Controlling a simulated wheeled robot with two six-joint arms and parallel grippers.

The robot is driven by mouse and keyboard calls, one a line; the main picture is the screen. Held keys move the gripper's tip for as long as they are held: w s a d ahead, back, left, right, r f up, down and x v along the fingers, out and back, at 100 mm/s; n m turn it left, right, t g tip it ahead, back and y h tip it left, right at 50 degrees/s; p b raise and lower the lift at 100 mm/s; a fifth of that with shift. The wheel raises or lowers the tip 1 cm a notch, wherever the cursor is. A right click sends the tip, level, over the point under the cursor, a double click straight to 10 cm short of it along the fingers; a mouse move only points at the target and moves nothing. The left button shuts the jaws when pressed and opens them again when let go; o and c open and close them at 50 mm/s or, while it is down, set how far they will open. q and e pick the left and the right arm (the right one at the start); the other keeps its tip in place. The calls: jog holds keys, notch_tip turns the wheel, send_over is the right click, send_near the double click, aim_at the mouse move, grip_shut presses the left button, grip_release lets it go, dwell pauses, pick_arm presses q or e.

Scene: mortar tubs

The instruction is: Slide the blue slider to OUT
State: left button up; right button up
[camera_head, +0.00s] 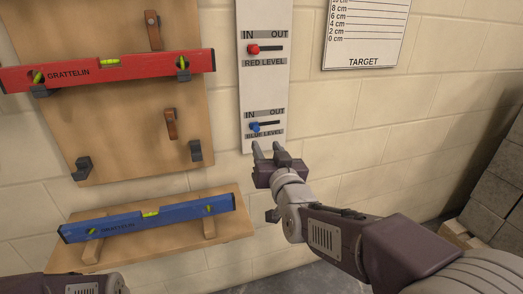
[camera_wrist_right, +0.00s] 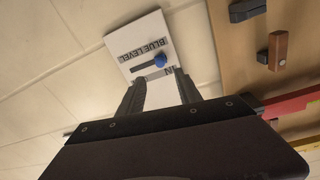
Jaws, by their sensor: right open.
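The blue slider knob (camera_head: 255,126) sits at the left, IN end of its slot on the white panel (camera_head: 262,70), above the BLUE LEVEL label. My right gripper (camera_head: 266,150) is open and empty just below that label, its fingers pointing up toward the panel. In the right wrist view the blue knob (camera_wrist_right: 160,60) shows beyond the tips of the open right gripper (camera_wrist_right: 160,85), apart from them. My left gripper's fingers are out of view; only part of my left arm shows at the lower left.
The red slider (camera_head: 253,49) is also at IN, higher on the panel. A red level (camera_head: 140,66) rests on the wooden board's brackets. A blue level (camera_head: 130,221) lies on a wooden shelf (camera_head: 165,243). Grey blocks (camera_head: 492,185) are stacked at the right.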

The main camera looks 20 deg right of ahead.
aim_at(257, 130)
jog(key=w+b, duration=0.1)
jog(key=w, duration=0.7)
jog(key=shift+d+b, duration=0.1)
jog(key=shift+b, duration=0.2)
jog(key=shift+w, duration=0.55)
grip_shut()
dwell(0.5)
